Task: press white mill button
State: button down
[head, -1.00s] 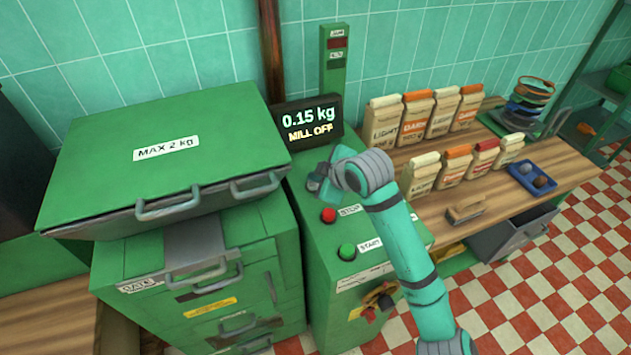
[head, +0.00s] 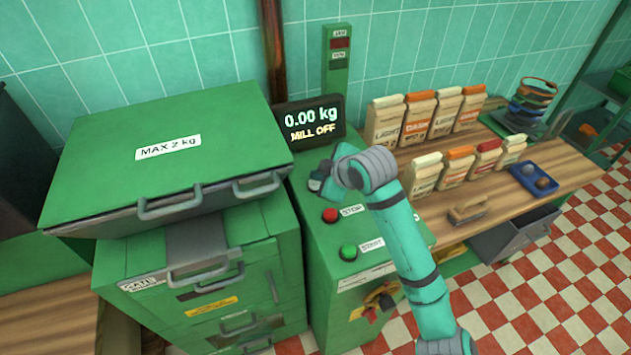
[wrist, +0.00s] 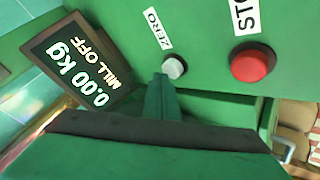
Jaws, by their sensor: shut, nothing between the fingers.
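The white button (wrist: 174,67), labelled ZERO, is on the green mill panel in the wrist view. My gripper (wrist: 160,82) is shut and empty, with its fingertips right at the button's edge; I cannot tell whether they touch it. In the head view my gripper (head: 318,182) is low over the panel's back part, and the white button is hidden or too small to tell there. The display (head: 311,122) reads 0.00 kg and MILL OFF; it also shows in the wrist view (wrist: 82,62).
The red STOP button (head: 330,215) and green START button (head: 348,252) are on the same panel, in front of my gripper. A green lidded hopper (head: 170,150) stands to the left. Several paper bags (head: 420,117) stand on the wooden bench to the right.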

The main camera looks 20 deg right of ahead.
aim_at(318, 184)
jog(key=shift+w+r, duration=0.1)
jog(key=shift+r, duration=0.35)
jog(key=shift+d, duration=0.2)
jog(key=shift+a+r, duration=0.3)
jog(key=shift+d+r, duration=0.15)
jog(key=shift+r, duration=2.05)
